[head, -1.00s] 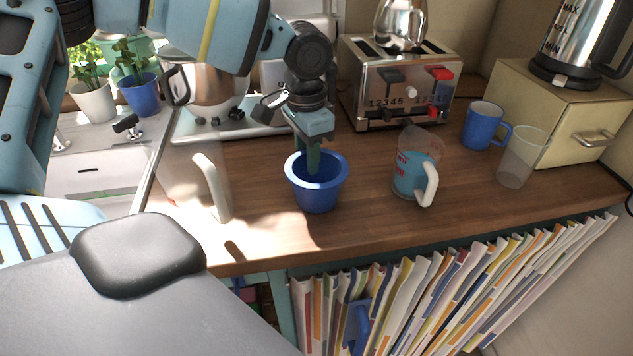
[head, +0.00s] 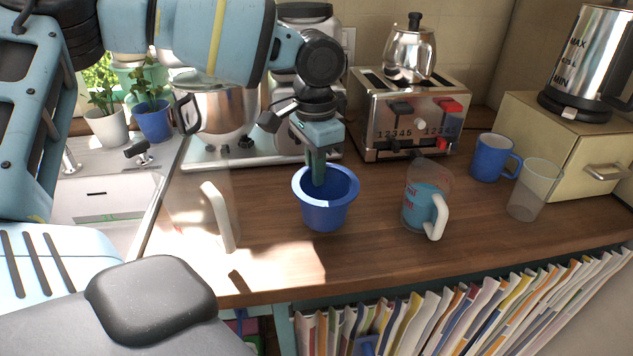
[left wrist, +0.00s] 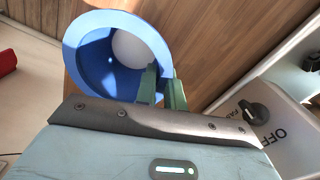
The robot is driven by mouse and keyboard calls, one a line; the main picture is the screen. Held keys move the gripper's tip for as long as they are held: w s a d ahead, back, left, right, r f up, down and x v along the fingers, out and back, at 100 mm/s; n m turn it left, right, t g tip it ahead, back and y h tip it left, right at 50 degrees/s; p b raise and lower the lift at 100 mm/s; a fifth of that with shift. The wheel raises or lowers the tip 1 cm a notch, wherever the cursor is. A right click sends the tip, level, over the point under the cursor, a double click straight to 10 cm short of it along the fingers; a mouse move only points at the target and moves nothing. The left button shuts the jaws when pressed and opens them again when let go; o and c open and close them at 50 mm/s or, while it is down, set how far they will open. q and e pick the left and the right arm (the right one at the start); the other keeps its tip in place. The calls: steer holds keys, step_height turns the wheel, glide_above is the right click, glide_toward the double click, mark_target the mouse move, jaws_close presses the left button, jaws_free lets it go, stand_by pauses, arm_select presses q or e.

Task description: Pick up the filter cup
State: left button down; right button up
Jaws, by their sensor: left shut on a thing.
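The filter cup (head: 326,214) is a blue, wide-rimmed cup, upright over the wooden counter, left of the measuring jug. My left gripper (head: 317,180) comes down from above and is shut on the cup's wall near the rim. In the left wrist view the cup (left wrist: 82,55) shows its open mouth, with a pale round patch inside. The green fingers of my left gripper (left wrist: 163,90) pinch its rim there. The cup appears slightly above the counter. My right gripper is not in view.
A measuring jug (head: 414,208) with blue liquid stands right of the cup, and a clear container with a white handle (head: 219,217) stands left. Behind are a toaster (head: 383,140) and a stand mixer (head: 218,120). A blue mug (head: 488,158) and clear tumbler (head: 533,190) are farther right.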

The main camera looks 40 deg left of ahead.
arm_select(q)
steer(key=s+d+r+b, duration=0.1)
steer(key=s+d, duration=1)
steer(key=shift+s+d+r, duration=0.15)
steer(key=shift+s+r, duration=0.05)
steer(key=shift+s, duration=0.05)
